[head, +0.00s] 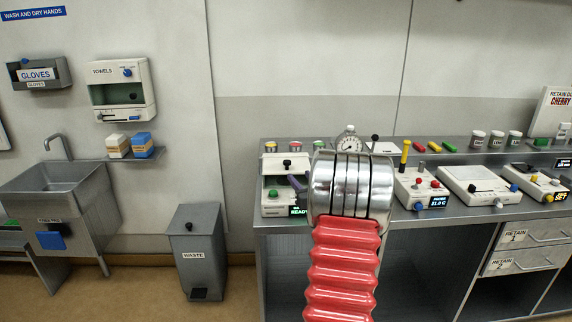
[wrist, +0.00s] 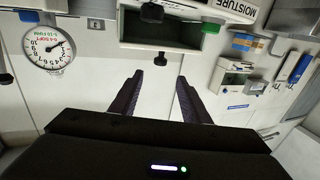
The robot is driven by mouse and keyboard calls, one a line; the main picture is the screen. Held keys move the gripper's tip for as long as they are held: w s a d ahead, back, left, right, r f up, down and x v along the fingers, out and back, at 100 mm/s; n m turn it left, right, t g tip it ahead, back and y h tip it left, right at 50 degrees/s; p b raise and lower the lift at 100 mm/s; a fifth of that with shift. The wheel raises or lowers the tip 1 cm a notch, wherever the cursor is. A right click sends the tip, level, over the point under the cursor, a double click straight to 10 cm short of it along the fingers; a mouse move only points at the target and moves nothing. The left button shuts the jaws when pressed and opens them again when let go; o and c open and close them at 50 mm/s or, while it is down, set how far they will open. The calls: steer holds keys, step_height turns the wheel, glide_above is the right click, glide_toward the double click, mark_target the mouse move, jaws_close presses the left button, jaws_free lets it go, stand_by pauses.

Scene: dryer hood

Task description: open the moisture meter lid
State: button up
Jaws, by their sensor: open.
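The moisture meter is a small white box at the left end of the bench in the head view (head: 270,183), with a READY display, a green knob and a black knob on its upper white part. In the wrist view its MOISTURE label (wrist: 235,8) is inverted at the top, above a dark greenish recess (wrist: 172,30) with a white edge. A small black knob (wrist: 160,59) shows below that edge. My gripper (wrist: 161,76) is open and empty, its dark ridged fingers pointing toward this knob. In the head view my arm hides part of the meter. I cannot tell how far the lid stands open.
A round dial (head: 348,140) stands behind on the shelf; it also shows in the wrist view (wrist: 49,48). Other white instruments (head: 425,187) stand to the right on the bench. A grey waste bin (head: 196,250) stands on the floor at left, near the sink (head: 65,180).

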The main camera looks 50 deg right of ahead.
mark_target(288, 163)
steer(key=x, duration=1.3)
steer(key=shift+w+d, duration=0.1)
steer(key=shift+w, duration=0.1)
steer(key=shift+c, duration=0.5)
jaws_close()
steer(key=shift+r, duration=0.15)
